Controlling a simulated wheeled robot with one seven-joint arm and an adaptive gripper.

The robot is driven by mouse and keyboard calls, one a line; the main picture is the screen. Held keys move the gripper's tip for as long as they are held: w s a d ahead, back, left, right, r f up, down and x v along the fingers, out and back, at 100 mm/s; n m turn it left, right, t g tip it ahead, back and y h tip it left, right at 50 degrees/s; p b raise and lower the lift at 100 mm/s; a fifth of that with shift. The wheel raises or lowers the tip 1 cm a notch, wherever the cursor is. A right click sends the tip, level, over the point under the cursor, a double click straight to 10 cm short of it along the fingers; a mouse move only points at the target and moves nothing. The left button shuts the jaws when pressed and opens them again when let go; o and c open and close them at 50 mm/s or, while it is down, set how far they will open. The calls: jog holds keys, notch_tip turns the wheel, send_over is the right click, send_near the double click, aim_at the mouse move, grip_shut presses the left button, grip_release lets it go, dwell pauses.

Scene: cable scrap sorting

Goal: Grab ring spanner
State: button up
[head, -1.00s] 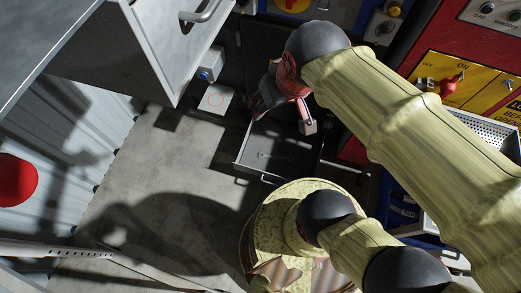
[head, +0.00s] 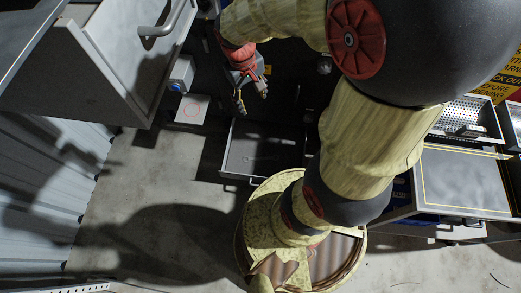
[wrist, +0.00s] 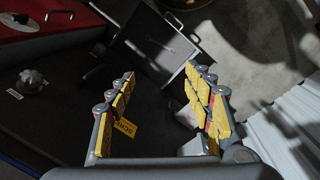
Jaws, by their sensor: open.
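An open grey drawer (head: 243,150) stands low, near the middle of the head view. A thin, faint shape (head: 266,157) lies on its floor and may be the ring spanner; it is too dim to be sure. In the wrist view the drawer (wrist: 147,40) is at the top, with a thin dark mark (wrist: 168,52) inside that may be the same shape. My gripper (head: 253,99) is open and empty, above and behind the drawer in the head view. In the wrist view its yellow-padded fingers (wrist: 160,76) are spread apart below the drawer.
A grey cabinet (head: 120,45) with a handle overhangs at upper left. A small box (head: 182,73) and a white plate with a red circle (head: 192,109) lie beside the drawer. A grey-topped bench (head: 462,180) stands at right. Floor (head: 130,200) left of the drawer is clear.

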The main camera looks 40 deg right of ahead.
jog(key=w+d+f+n+g, duration=0.1)
jog(key=d+f, duration=0.4)
jog(key=f, duration=0.9)
jog(key=d+f+n+g+b, duration=0.15)
jog(key=d+f, duration=0.45)
jog(key=f, duration=0.7)
jog(key=w+d+f+n+g, duration=0.15)
jog(key=d+f, duration=0.35)
jog(key=f, duration=0.9)
jog(key=n+t+y, duration=0.3)
jog(key=n+t, duration=0.2)
jog(key=n, duration=0.3)
send_near(261, 158)
jog(key=shift+s+f, duration=0.3)
jog(key=shift+w+a+f+b, duration=0.15)
jog(key=shift+w+a+b, duration=0.05)
jog(key=shift+b, duration=0.1)
jog(key=f+b, duration=0.1)
jog(key=f, duration=0.1)
jog(key=f+b, duration=0.1)
jog(key=f, duration=0.1)
jog(key=a+f+b, duration=0.1)
jog(key=f, duration=0.1)
jog(key=shift+w+f, duration=0.15)
jog(key=shift+f, duration=0.1)
jog(key=shift+w+f+b, duration=0.1)
jog(key=shift+f+b, duration=0.25)
jog(key=shift+f, duration=0.1)
